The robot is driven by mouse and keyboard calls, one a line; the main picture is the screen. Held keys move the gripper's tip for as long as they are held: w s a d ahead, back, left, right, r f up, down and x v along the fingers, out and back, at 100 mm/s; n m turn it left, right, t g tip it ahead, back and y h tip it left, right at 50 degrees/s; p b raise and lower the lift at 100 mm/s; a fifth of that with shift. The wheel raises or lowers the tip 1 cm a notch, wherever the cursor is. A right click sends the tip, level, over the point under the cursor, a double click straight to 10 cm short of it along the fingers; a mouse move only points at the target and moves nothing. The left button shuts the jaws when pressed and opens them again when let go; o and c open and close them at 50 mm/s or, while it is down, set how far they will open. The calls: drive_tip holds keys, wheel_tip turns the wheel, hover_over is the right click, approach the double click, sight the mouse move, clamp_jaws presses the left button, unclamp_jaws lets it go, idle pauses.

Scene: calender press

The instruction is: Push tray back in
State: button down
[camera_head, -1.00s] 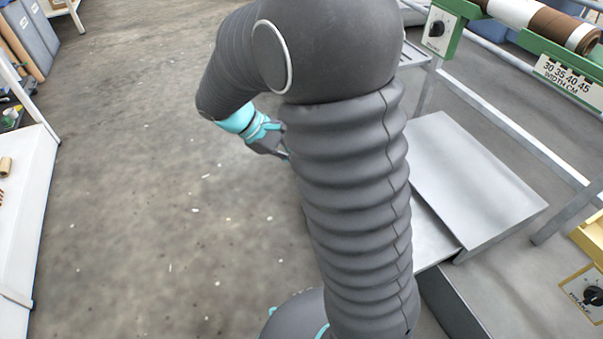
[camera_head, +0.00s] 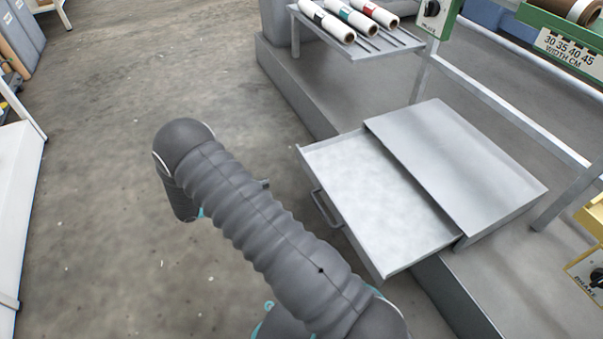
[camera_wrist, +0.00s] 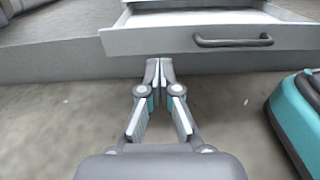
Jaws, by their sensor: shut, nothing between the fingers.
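The tray (camera_head: 365,192) is a shallow grey drawer, pulled well out to the left from under a grey cover (camera_head: 455,165) in the head view. Its bar handle (camera_head: 325,209) is on the left-facing front. In the wrist view the tray front (camera_wrist: 150,40) crosses the top, with the handle (camera_wrist: 233,41) right of centre. My gripper (camera_wrist: 160,62) is shut and empty, its fingertips pointing at the tray front, left of the handle and close to the lower edge. I cannot tell whether they touch it. In the head view my arm hides most of the gripper.
A rack with several rolls (camera_head: 345,22) stands at the back. A green machine part with a width scale (camera_head: 568,57) is at upper right, and a yellow part (camera_head: 592,222) is at right. A white bench (camera_head: 15,200) is at left. The floor (camera_head: 110,150) between is clear.

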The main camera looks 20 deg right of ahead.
approach(310, 168)
drive_tip(key=d, duration=0.7)
drive_tip(key=shift+d, duration=0.1)
drive_tip(key=shift+d, duration=0.1)
idle(0.4)
